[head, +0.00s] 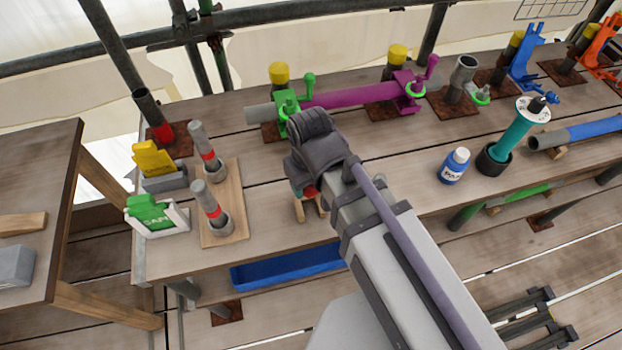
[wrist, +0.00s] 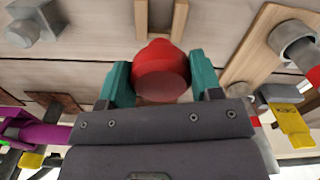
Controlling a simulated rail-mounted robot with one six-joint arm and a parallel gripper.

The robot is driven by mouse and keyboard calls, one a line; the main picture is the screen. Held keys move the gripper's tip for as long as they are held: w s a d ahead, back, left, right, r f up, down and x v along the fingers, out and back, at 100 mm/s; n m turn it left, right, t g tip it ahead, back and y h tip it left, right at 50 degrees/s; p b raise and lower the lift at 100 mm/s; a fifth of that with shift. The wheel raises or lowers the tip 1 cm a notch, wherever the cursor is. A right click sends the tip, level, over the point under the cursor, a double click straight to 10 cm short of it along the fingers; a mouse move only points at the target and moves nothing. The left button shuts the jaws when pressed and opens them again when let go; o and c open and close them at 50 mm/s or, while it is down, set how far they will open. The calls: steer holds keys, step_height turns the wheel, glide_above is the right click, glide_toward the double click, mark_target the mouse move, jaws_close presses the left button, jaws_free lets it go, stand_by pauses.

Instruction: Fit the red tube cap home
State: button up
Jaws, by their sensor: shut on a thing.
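The red tube cap (wrist: 161,68) sits between the teal jaws of my gripper (wrist: 160,76) in the wrist view. The jaws are shut on it, one on each side. In the head view only a small red part of the cap (head: 311,191) shows below my dark wrist, over the front middle of the bench by a small wooden cradle (head: 308,210). A dark upright tube with a red band (head: 164,132) and an open top stands on a rusty plate at the bench's back left, well apart from my gripper.
Two grey posts with red bands (head: 209,160) stand in holders on a wooden board (head: 236,225) to the left. A purple pipe (head: 350,97) with clamps runs behind my wrist. A blue bottle (head: 454,165) stands right.

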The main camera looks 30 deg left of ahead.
steer(key=shift+f+b, duration=4.15)
steer(key=shift+f, duration=0.1)
steer(key=o, duration=1.2)
steer(key=shift+r, duration=0.1)
step_height(320, 180, up, 9)
steer(key=p, duration=0.9)
